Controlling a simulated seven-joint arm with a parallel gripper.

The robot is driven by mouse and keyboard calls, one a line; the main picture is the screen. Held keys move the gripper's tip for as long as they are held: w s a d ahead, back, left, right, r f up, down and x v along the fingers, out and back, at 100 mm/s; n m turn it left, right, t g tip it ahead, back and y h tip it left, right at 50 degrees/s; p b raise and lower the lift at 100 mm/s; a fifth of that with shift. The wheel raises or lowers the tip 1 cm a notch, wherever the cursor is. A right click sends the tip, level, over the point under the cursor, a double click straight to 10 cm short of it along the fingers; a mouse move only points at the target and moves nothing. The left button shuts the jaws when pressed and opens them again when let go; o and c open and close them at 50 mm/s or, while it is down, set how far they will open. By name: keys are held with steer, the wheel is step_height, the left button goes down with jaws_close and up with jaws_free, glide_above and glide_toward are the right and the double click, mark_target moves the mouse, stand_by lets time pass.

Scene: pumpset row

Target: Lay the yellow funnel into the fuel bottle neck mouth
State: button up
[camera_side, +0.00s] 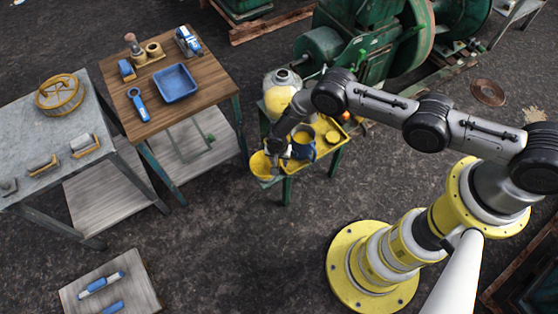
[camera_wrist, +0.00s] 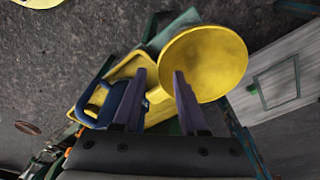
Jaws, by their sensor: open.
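The yellow funnel (camera_wrist: 203,62) fills the upper middle of the wrist view, its wide round mouth facing the camera. It also shows in the side view (camera_side: 261,166) at the near-left end of a small green stand. My gripper (camera_wrist: 158,88) is open, with its two purple-grey fingers on either side of the funnel's narrow part. I cannot tell whether they touch it. In the side view my gripper (camera_side: 287,146) is low over the stand and partly hides it. A round white and yellow bottle (camera_side: 280,93), probably the fuel bottle, stands at the stand's back, its dark mouth upward.
A blue mug-like thing (camera_wrist: 98,106) is close left of my fingers, on the yellow tray (camera_wrist: 128,68). A wooden table (camera_side: 205,88) with a blue tray (camera_side: 176,83) stands to the left. Green machinery (camera_side: 365,55) is behind the stand.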

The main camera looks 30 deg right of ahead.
jaws_close()
stand_by(1.9)
